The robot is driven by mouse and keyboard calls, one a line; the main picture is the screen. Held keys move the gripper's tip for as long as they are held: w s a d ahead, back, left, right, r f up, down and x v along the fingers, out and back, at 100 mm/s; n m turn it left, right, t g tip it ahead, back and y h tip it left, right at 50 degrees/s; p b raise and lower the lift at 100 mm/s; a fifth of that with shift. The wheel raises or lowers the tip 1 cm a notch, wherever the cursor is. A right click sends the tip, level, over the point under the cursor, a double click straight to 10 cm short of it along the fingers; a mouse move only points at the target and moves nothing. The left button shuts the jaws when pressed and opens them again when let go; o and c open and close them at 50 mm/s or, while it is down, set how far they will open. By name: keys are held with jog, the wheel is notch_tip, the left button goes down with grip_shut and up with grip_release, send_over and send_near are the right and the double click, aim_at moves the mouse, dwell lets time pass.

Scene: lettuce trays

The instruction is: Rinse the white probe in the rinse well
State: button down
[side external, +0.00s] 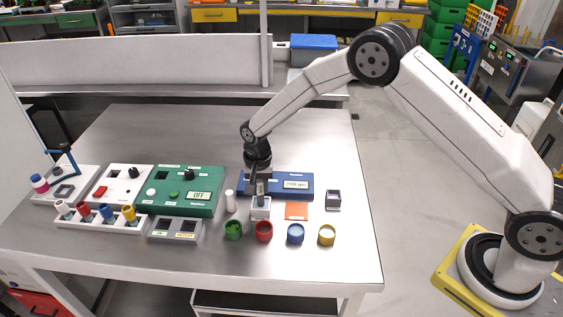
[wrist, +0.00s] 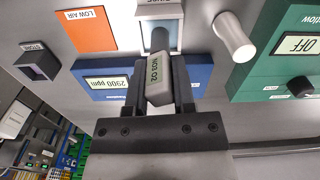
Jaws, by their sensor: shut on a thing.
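In the side view my gripper (side external: 259,182) is right over the well and points down. The tip overlaps the opening; I cannot tell how deep it sits.
A blue meter (side external: 298,187) stands behind the well, and a white cylinder (side external: 230,201) stands close to its left. Green (side external: 233,230), red (side external: 264,231), blue (side external: 295,233) and yellow (side external: 327,234) cups stand in front. A green unit (side external: 187,191) is farther left.

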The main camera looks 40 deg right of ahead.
jog(key=shift+r, duration=2.85)
jog(key=shift+d, duration=0.1)
